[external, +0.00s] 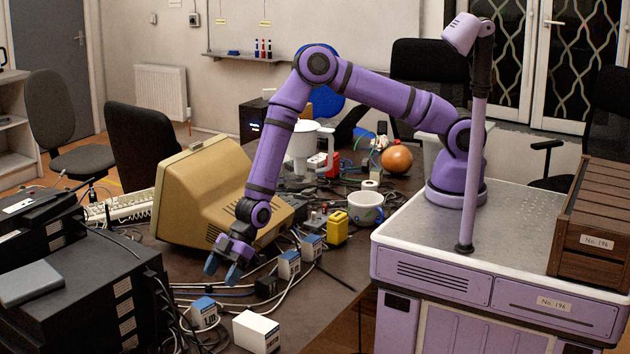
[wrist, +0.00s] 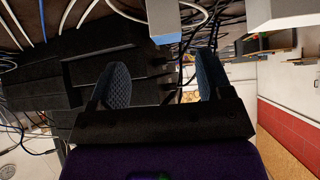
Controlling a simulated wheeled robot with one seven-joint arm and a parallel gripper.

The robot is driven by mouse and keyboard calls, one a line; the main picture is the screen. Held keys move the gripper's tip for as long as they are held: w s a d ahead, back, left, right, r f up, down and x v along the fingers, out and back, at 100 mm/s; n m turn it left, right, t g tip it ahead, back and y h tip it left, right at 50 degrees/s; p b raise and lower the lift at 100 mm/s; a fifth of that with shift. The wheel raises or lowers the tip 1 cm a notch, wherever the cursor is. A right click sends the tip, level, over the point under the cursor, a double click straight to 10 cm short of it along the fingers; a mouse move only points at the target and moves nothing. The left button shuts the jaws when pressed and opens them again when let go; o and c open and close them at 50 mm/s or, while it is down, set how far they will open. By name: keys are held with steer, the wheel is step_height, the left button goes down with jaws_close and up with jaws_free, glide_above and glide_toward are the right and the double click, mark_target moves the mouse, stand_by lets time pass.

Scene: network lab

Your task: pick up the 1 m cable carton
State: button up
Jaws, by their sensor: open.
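Three small blue-and-white cartons are on the dark table in the external view: one at the back (external: 312,249), one just in front of it (external: 289,265), and one at the front left (external: 204,314). A larger white carton (external: 256,333) is at the table's front. The labels are too small to read, so I cannot tell which is the 1 m cable carton. My gripper (external: 222,268) points down above the table, behind the front-left carton, open and empty. In the wrist view its open fingers (wrist: 160,82) show, with a pale carton with a blue edge (wrist: 164,20) beyond them, partly cut off.
Loose cables (external: 195,290) run over the table around the cartons. A beige monitor (external: 195,190) stands behind my gripper. Stacked black equipment (external: 85,295) is at the left. A yellow block (external: 337,228) and a cup (external: 366,208) are at the right.

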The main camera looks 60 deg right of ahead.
glide_toward(197, 323)
steer(key=shift+w+a+f, duration=0.25)
steer(key=shift+f, duration=0.3)
steer(key=shift+s+x, duration=0.2)
steer(key=shift+x, duration=2.4)
steer(key=shift+a, duration=0.1)
steer(key=c, duration=1.2)
steer(key=shift+o, duration=0.2)
steer(key=shift+r, duration=0.1)
